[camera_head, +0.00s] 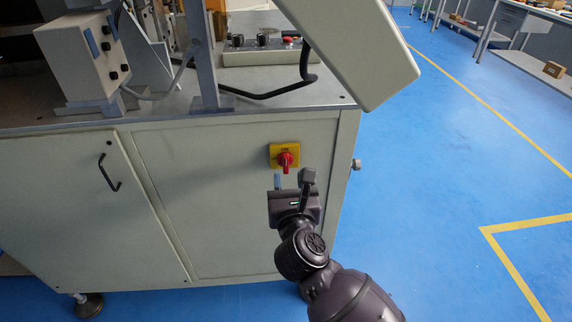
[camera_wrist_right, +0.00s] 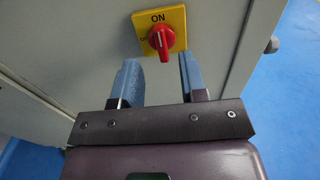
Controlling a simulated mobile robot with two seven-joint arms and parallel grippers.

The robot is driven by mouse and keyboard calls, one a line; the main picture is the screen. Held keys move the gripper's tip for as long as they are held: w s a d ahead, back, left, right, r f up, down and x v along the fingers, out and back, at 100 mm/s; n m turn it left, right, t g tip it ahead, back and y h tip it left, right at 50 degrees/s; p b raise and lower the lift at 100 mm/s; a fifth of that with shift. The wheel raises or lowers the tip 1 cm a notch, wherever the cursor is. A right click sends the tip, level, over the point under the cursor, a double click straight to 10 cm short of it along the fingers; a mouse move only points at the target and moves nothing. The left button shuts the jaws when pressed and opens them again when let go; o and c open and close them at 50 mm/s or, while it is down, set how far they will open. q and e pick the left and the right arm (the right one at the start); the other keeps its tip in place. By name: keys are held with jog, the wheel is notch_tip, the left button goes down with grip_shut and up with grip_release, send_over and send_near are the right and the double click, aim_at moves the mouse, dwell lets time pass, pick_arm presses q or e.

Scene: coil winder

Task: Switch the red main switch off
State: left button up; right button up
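The red main switch (camera_head: 285,161) is a rotary knob on a yellow plate (camera_head: 274,150) on the front panel of the machine cabinet. In the right wrist view the red knob (camera_wrist_right: 161,40) stands under the word ON on the yellow plate (camera_wrist_right: 172,17), its handle pointing down. My right gripper (camera_head: 292,181) is just below and in front of the switch. Its two blue-grey fingers (camera_wrist_right: 158,78) are apart, with nothing between them, and the knob lies just beyond the gap. I cannot tell whether the fingers touch anything. My left gripper is not in view.
The cabinet front has a door with a black handle (camera_head: 108,172) on the left. Above the switch, the tabletop carries a control box (camera_head: 264,54) and a tilted pale panel (camera_head: 355,45) overhangs. A small knob (camera_head: 356,164) sticks out at the cabinet's right side. Blue floor lies clear to the right.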

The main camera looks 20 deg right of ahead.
aim_at(286, 162)
jog(key=shift+b+x, duration=0.35)
jog(key=shift+x, duration=2.4)
jog(key=shift+c, duration=0.4)
grip_shut()
